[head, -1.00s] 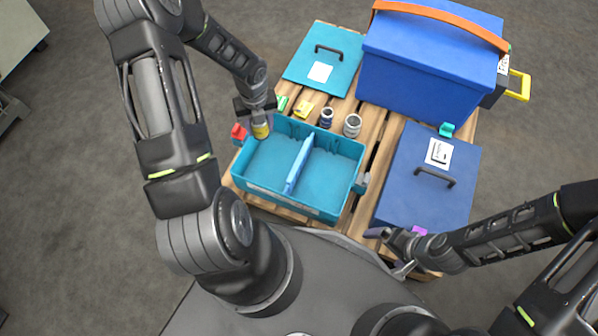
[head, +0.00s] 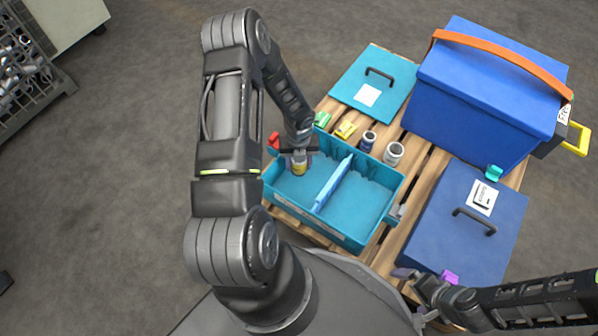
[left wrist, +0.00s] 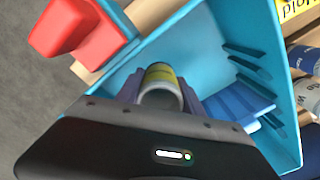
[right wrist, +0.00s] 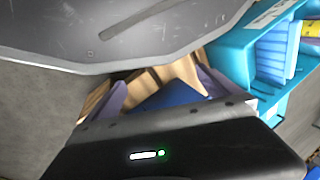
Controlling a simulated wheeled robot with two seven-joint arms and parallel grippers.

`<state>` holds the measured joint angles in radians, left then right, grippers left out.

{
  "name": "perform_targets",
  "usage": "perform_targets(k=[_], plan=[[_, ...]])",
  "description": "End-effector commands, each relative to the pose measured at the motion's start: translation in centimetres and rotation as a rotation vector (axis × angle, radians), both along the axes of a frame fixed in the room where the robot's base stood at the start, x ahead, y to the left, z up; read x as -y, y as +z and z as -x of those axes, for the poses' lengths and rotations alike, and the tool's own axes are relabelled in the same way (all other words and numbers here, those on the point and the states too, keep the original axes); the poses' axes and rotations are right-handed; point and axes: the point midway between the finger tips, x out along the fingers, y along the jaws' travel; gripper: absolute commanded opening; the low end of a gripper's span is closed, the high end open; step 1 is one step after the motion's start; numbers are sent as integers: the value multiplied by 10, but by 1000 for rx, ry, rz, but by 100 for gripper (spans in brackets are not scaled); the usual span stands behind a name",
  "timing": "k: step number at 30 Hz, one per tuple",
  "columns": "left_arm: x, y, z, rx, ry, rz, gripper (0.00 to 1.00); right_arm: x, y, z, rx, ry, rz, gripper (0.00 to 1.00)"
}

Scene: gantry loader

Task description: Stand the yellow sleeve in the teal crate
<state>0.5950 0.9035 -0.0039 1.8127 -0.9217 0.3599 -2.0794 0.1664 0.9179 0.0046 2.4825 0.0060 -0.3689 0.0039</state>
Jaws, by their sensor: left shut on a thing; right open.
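The yellow sleeve (head: 299,169) is a short upright cylinder with a yellow band and a grey rim. My left gripper (head: 299,158) is shut on it, and in the left wrist view the sleeve (left wrist: 160,82) sits between the two fingers. The sleeve is at the back left of the teal crate (head: 362,207), over or in its left compartment; I cannot tell whether its base touches the floor. A light blue divider (head: 335,182) splits the crate. My right gripper (head: 412,291) is open and empty near the pallet's front edge.
A red clip (head: 273,141) is at the crate's left rim. Behind the crate are a green piece (head: 322,119), a yellow piece (head: 345,130), a blue-labelled sleeve (head: 368,141) and a white-labelled sleeve (head: 393,153). A blue lid (head: 465,225) lies right. The right compartment is empty.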

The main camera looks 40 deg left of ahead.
Motion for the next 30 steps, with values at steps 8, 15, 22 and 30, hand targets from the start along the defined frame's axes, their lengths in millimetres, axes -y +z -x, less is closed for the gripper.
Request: perform_targets(k=[8, 15, 22, 30], plan=[[0, 0, -1, 1, 0, -1, 0, 0, 0, 0, 1, 1, -1, 100], [0, -27, 0, 0, 0, 0, 0, -1, -13, -2, 5, -2, 1, 100], [0, -39, -1, 1, 0, -1, 0, -1, -17, -3, 9, -3, 2, 100], [0, -41, 0, 1, 0, -1, 0, -1, -19, -3, 9, -3, 2, 100]])
